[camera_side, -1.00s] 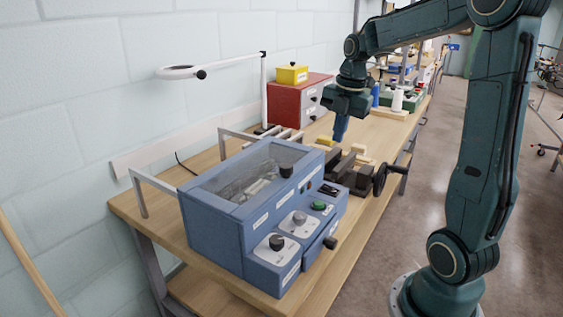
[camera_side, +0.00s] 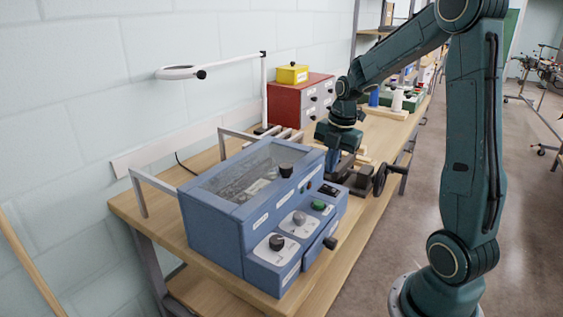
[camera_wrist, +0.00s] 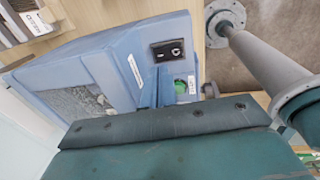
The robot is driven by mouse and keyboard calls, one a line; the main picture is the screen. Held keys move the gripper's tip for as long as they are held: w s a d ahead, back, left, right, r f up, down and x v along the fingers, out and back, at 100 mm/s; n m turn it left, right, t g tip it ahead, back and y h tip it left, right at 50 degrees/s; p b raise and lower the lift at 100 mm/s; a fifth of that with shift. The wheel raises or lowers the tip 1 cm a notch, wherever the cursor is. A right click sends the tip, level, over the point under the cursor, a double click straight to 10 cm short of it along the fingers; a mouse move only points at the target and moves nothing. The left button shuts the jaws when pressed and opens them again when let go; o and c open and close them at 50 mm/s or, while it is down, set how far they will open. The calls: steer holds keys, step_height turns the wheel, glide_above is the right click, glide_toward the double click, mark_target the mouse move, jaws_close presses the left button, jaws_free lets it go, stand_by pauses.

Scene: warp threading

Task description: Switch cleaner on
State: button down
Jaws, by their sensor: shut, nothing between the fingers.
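The cleaner is a blue box (camera_side: 212,225) with a clear window in its top, at the near end of the bench. A black rocker switch (camera_side: 328,190) sits on its right-hand step, beside a green button (camera_side: 318,206). In the wrist view the rocker (camera_wrist: 167,50) shows clearly and the green button (camera_wrist: 182,87) is partly covered by my blue fingers. My gripper (camera_side: 331,168) is shut and empty, pointing down just behind the rocker. My fingers show in the wrist view (camera_wrist: 160,72) near the rocker; I cannot tell whether they touch the cleaner.
Dark knobs (camera_side: 277,242) and a front handle (camera_side: 330,242) stick out from the cleaner. A dark vise (camera_side: 361,178) with a handwheel stands close beside my gripper. Behind are a red cabinet (camera_side: 290,104) with a yellow box (camera_side: 292,74) on top, and a white lamp arm (camera_side: 228,61).

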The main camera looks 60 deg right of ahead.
mark_target(325, 186)
steer(key=shift+w+f, duration=0.2)
steer(key=shift+f, duration=1.05)
steer(key=shift+w+f, duration=0.15)
steer(key=shift+f, duration=1.05)
